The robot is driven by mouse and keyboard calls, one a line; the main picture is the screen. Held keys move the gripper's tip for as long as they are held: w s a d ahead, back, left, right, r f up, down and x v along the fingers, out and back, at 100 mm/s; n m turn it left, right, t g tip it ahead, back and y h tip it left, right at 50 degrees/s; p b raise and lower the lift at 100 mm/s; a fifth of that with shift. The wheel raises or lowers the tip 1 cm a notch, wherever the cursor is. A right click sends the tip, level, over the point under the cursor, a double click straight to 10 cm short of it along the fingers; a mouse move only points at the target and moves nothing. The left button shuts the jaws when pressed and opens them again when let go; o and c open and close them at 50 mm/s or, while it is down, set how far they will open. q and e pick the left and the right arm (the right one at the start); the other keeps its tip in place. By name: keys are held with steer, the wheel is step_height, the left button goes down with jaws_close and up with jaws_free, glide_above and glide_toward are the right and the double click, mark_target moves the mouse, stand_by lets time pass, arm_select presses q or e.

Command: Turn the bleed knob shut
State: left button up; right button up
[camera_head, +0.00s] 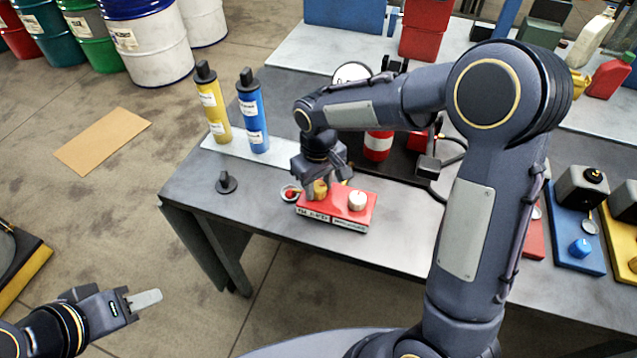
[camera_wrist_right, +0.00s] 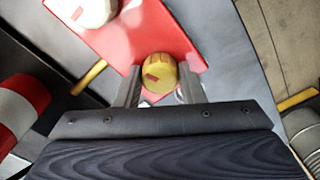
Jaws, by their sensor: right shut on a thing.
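The bleed knob (camera_head: 320,189) is a ridged brass-yellow knob on the left end of a red block (camera_head: 338,200) lettered on its front. In the right wrist view the knob (camera_wrist_right: 160,74) sits between the two fingers, with a small red mark on its top. My right gripper (camera_head: 321,186) reaches down from above and is shut on the knob. A white round knob (camera_head: 357,200) stands on the block's right part. My left gripper (camera_head: 146,299) is off the table at lower left, holding nothing visible; its jaw gap cannot be made out.
A yellow bottle (camera_head: 214,108) and a blue bottle (camera_head: 253,118) stand at the table's back left.

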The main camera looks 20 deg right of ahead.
mark_target(319, 186)
steer(key=n, duration=0.6)
steer(key=shift+r+n, duration=0.1)
steer(key=shift+n, duration=0.2)
steer(key=n+p, duration=0.1)
steer(key=n, duration=0.2)
steer(key=shift+w+n+p, duration=0.1)
steer(key=shift+n+p, duration=0.25)
steer(key=shift+n, duration=1.85)
steer(key=o, duration=1)
step_height(319, 186, up, 8)
steer(key=shift+f, duration=0.1)
